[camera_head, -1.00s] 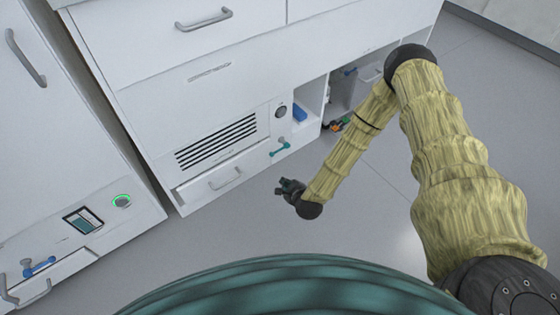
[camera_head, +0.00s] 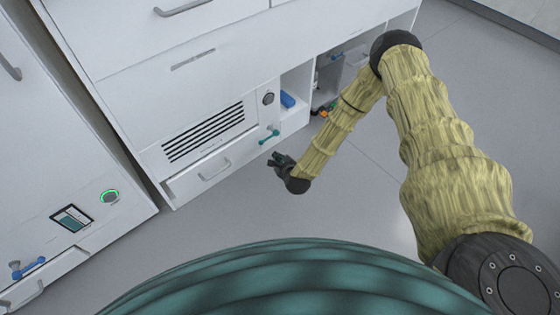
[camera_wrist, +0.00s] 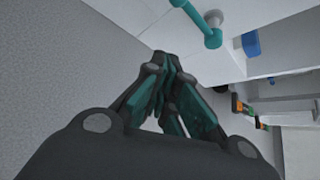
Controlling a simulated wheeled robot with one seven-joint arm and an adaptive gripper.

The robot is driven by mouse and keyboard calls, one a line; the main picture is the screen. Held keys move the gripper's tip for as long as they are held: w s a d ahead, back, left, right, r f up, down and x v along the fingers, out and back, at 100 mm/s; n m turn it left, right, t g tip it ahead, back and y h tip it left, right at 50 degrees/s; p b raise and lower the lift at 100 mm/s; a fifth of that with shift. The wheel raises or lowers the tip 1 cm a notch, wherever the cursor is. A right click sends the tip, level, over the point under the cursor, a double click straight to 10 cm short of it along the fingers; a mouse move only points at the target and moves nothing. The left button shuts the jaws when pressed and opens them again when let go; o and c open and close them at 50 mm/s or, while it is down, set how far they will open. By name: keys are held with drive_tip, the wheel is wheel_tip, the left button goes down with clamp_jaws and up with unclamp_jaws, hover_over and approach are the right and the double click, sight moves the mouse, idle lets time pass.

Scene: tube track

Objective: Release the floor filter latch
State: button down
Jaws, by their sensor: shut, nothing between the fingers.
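A teal lever latch (camera_head: 269,136) sits low on the white cabinet front, just right of the vent grille and above the low drawer's right end. It also shows large at the top of the wrist view (camera_wrist: 207,30), as a teal bar with a rounded end. My gripper (camera_head: 277,161) is near the floor, just below and in front of the latch, apart from it. In the wrist view its dark and teal fingers (camera_wrist: 165,68) are together with nothing between them. The low drawer (camera_head: 193,180) beneath the grille stands slightly out.
A black vent grille (camera_head: 203,132) and a round dark knob (camera_head: 268,98) are near the latch. Open shelves to the right hold a blue item (camera_head: 287,99) and an orange-and-green object (camera_head: 322,110). The grey floor (camera_head: 230,215) is clear.

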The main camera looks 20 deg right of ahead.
sight(268, 138)
drive_tip(key=b+x, duration=0.2)
drive_tip(key=x, duration=0.4)
drive_tip(key=shift+f, duration=0.15)
drive_tip(key=shift+w+a+r+b, duration=0.15)
drive_tip(key=shift+a+r+b, duration=0.35)
drive_tip(key=shift+r, duration=0.35)
drive_tip(key=shift+w+a+r+b, duration=0.15)
drive_tip(key=shift+a+r+b, duration=0.1)
drive_tip(key=shift+a+r, duration=0.5)
drive_tip(key=shift+d+r, duration=0.15)
drive_tip(key=shift+r, duration=0.05)
